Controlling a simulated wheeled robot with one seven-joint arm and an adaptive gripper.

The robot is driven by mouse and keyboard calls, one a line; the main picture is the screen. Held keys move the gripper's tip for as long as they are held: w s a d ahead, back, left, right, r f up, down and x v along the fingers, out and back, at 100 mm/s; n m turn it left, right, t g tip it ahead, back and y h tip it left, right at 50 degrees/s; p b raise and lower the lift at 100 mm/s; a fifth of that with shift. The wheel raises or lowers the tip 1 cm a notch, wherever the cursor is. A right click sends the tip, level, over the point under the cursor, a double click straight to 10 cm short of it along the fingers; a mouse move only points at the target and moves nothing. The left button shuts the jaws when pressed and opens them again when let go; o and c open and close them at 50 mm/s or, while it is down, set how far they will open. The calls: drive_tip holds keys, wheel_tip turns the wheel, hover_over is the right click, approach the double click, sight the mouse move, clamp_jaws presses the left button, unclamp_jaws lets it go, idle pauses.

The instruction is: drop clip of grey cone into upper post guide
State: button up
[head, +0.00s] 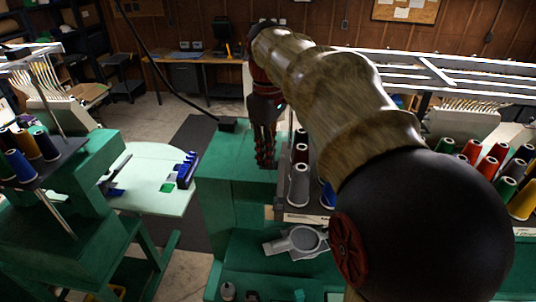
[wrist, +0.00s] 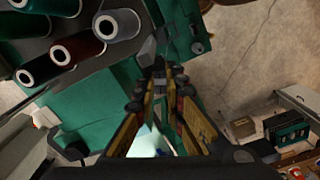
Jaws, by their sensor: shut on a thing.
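My gripper (head: 265,158) points down beside the cone rack, over the green machine top. The grey cone (head: 299,186) stands at the rack's front left corner, right of my gripper. A pale grey cone (wrist: 118,24) shows at the upper left of the wrist view, apart from the fingertips. I cannot make out the upper post guide; my arm covers much of the rack.
Other cones, including a red one (head: 472,151), stand on the rack at right. White overhead rails (head: 430,70) run above it. A grey ring-shaped frame (head: 303,240) lies low in front. A pale table (head: 140,178) stands at left.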

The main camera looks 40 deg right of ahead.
drive_tip(key=o, duration=0.8)
drive_tip(key=shift+o, duration=0.3)
wheel_tip(320, 180, up, 12)
